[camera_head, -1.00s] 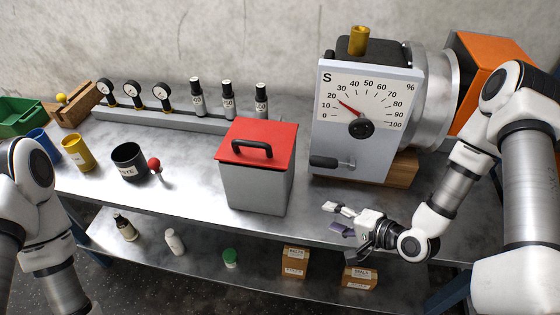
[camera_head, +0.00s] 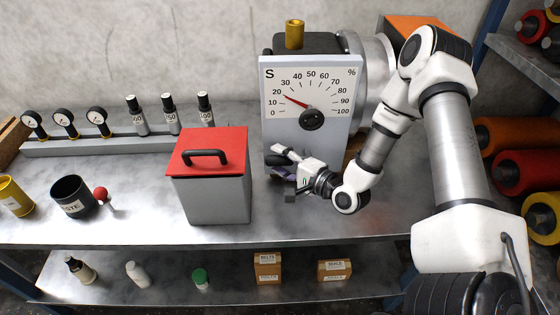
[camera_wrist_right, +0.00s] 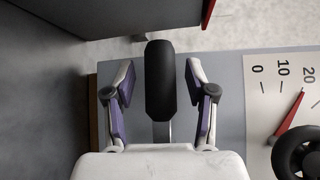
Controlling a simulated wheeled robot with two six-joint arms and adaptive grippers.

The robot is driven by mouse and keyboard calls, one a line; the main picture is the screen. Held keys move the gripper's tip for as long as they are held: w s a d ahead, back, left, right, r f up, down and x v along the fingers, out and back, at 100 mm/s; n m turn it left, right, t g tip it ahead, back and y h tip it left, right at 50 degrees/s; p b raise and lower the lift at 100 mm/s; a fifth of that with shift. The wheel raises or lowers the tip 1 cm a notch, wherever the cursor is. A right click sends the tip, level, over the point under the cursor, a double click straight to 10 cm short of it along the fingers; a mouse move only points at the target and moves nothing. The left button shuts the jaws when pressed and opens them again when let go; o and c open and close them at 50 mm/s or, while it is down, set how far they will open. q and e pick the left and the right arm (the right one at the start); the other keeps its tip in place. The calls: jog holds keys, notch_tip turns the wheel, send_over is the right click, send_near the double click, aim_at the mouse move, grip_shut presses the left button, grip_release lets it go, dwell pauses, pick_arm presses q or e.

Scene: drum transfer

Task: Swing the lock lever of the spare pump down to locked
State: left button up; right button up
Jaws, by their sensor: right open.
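The spare pump (camera_head: 345,129) is a grey box marked S, with a white percent dial and a red needle near 10 to 20. Its lock lever (camera_head: 271,159) has a black grip low on the left of the front face and lies roughly level. My right gripper (camera_head: 283,162) is at the lever and partly hides it in the head view. In the right wrist view the black lever grip (camera_wrist_right: 160,80) stands between the two spread fingers of my right gripper (camera_wrist_right: 160,92), with gaps on both sides. My left gripper is out of view.
A grey box with a red lid (camera_head: 207,152) stands left of the pump. A black cup (camera_head: 73,197) and a red-knobbed stick (camera_head: 101,194) are farther left. Gauges and bottles line the back. The bench front (camera_head: 300,225) is clear.

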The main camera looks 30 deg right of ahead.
jog(key=shift+w, duration=0.1)
grip_shut()
